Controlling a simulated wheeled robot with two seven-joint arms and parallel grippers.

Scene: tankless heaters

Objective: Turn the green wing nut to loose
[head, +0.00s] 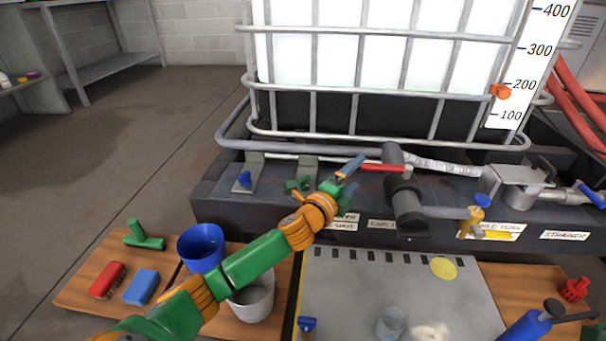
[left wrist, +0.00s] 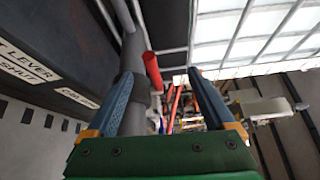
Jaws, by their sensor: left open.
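The green wing nut (head: 298,184) sits at the foot of a grey metal bracket on the dark ledge, partly hidden by my arm in the head view. My left gripper (head: 353,177) is open and empty. Its blue fingers are just right of the green wing nut and point toward the red lever (head: 382,168). In the left wrist view, the open fingers (left wrist: 160,100) have a wide gap, with the red lever (left wrist: 153,71) beyond them. I cannot make out the green wing nut in that view. My right gripper is not in view.
A blue wing nut (head: 244,180) is on another bracket to the left. A dark valve (head: 405,200) with a grey pipe stands close right of my left gripper. The caged tank (head: 350,88) rises behind. Below are a blue bucket (head: 201,243) and a grey panel (head: 345,280).

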